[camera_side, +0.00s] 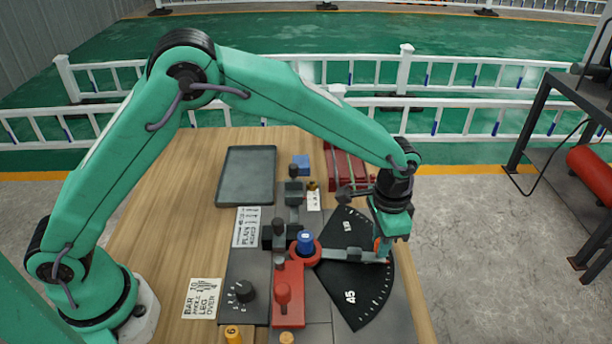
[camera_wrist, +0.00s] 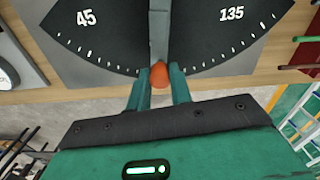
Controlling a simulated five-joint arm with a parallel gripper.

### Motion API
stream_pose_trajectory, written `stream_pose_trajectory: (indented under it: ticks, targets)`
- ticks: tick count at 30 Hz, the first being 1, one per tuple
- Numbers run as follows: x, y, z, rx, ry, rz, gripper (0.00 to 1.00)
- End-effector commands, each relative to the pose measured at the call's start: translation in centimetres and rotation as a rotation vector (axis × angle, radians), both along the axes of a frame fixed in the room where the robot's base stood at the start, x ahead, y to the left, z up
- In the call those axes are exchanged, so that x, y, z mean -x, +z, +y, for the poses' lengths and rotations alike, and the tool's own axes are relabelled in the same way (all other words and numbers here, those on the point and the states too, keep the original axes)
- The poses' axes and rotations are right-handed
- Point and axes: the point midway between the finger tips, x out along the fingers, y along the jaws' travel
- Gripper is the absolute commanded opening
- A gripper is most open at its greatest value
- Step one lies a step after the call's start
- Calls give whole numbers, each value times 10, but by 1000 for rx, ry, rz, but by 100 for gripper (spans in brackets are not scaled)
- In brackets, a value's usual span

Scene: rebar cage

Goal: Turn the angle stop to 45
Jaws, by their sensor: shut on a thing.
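The angle stop is a grey arm (camera_side: 345,256) that pivots at a blue cap (camera_side: 305,238) in a red ring and lies across a black fan-shaped dial (camera_side: 335,285). In the wrist view the stop arm (camera_wrist: 159,30) points about midway between the marks 45 (camera_wrist: 86,18) and 135 (camera_wrist: 231,13). The mark under the arm is hidden. An orange knob (camera_wrist: 160,76) sits at the arm's outer end. My gripper (camera_wrist: 161,78) is shut on this knob, one finger on each side. In the side view my gripper (camera_side: 382,246) is at the dial's outer edge and mostly covers the knob.
A dark tray (camera_side: 246,176), a blue block (camera_side: 302,163) and a red rack (camera_side: 345,168) are farther back. The dial's 45 side is clear.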

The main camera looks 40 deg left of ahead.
Motion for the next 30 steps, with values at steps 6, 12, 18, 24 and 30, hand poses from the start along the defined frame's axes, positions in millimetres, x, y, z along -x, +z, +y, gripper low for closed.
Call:
stream_pose_trajectory:
  ticks: [6,12,18,24,30]
  targets:
    - [23,2,-17,1,-181,-1,0]
    - [45,2,-28,1,-350,-1,0]
    - [64,2,-34,1,-483,-2,0]
    - [75,2,-36,1,-560,-2,0]
    - [78,2,-37,2,-584,-4,0]
